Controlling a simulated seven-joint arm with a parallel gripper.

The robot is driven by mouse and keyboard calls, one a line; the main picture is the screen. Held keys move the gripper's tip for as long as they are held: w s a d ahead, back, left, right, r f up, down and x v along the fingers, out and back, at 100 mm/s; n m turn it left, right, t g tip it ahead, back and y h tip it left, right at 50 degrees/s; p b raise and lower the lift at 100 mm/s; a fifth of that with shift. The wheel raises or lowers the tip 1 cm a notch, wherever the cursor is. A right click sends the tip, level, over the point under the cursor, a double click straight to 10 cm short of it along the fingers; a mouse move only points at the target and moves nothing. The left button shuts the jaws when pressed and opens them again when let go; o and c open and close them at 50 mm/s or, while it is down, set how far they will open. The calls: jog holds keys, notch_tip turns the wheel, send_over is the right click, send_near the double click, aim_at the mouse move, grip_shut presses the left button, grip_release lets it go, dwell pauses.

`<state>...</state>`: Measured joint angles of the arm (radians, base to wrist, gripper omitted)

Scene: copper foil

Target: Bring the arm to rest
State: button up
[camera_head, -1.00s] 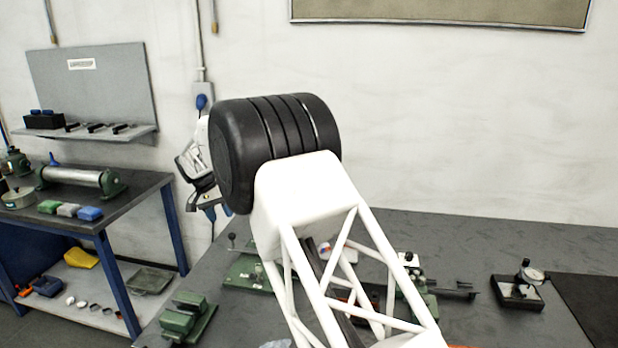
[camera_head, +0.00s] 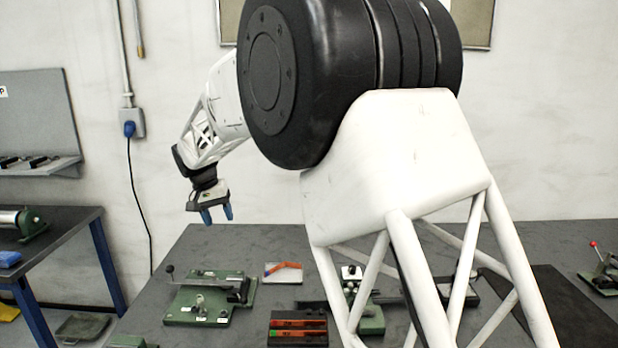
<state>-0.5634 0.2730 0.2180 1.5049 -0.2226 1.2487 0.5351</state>
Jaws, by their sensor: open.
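My gripper (camera_head: 217,215) hangs at the end of my white arm, left of the large black joint. Its two blue fingertips point down and stand apart, with nothing between them. It is in the air above the far left part of the dark bench (camera_head: 215,245), in front of the wall. My arm's black joint and white lattice link cover much of the middle and right of the view.
Below my gripper is a green fixture (camera_head: 212,298) with a lever. A small tray (camera_head: 283,272) with an orange and blue piece lies beside it, and a dark box with orange strips (camera_head: 298,328) is nearer. A side table (camera_head: 60,235) stands left, across a gap.

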jog(key=s+d+r+y, duration=0.1)
jog(key=s+d+r, duration=0.2)
jog(key=s+d, duration=0.5)
jog(key=s+d+r, duration=0.2)
jog(key=s+d, duration=0.3)
jog(key=d, duration=0.7)
jog(key=s+d+r+y, duration=0.1)
jog(key=s+d+r, duration=0.2)
jog(key=s+d, duration=0.45)
jog(key=s+d+f, duration=0.2)
jog(key=s+d, duration=0.3)
jog(key=s, duration=0.3)
jog(key=s+d+f+m+t, duration=0.1)
jog(key=s+d+f, duration=0.2)
jog(key=s+d, duration=0.2)
jog(key=s+d+f+t, duration=0.1)
jog(key=s+d+f, duration=0.2)
jog(key=s, duration=0.9)
jog(key=shift+d, duration=1.5)
